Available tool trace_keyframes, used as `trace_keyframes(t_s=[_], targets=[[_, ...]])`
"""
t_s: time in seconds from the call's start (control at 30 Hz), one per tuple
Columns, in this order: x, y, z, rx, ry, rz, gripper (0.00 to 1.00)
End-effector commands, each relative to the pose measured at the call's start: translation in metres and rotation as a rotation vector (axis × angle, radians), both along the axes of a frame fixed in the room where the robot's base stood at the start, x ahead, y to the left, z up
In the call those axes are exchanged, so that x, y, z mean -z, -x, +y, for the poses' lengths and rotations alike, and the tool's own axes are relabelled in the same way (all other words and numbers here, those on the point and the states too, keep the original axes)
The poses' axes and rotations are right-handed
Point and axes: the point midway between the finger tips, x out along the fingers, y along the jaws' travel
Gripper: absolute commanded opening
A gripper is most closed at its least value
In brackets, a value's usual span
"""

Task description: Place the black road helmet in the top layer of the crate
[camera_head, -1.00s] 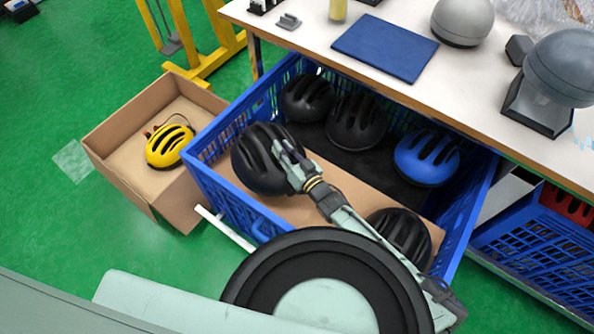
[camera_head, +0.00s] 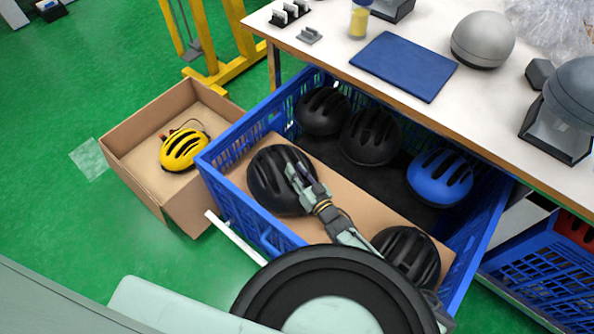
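The black road helmet (camera_head: 267,182) is at the left end of the blue crate (camera_head: 232,196), over the brown cardboard layer (camera_head: 340,187). Whether its underside touches the cardboard is hidden. My gripper (camera_head: 297,172) is at the helmet's right side, with its fingers against the vented shell. It appears shut on the helmet, though the fingertips are partly lost against the black. Another black helmet (camera_head: 408,255) sits at the right end of the cardboard, partly behind my arm. Two black helmets (camera_head: 322,110) (camera_head: 369,138) and a blue helmet (camera_head: 440,176) lie along the crate's far side.
A cardboard box (camera_head: 135,180) with a yellow helmet (camera_head: 184,150) stands left of the crate. The table (camera_head: 330,48) overhangs the crate's far side and carries a blue mat (camera_head: 403,66) and grey domes (camera_head: 483,40). A second blue crate (camera_head: 545,280) is at right. Bare cardboard separates the near helmets.

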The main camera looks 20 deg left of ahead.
Motion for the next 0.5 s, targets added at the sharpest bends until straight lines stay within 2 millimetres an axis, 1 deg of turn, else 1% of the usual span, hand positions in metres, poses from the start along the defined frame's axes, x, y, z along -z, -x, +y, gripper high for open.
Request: trace_keyframes(t_s=[0.03,0.17,0.4,0.5], targets=[[-0.0001,0.0000,-0.0002,0.000,0.000,0.000,0.32],[-0.0002,0.0000,-0.0002,0.000,0.000,0.000,0.41],[-0.0002,-0.0001,-0.0004,0.001,0.000,0.000,0.41],[-0.0048,-0.0003,-0.0005,0.001,0.000,0.000,0.41]])
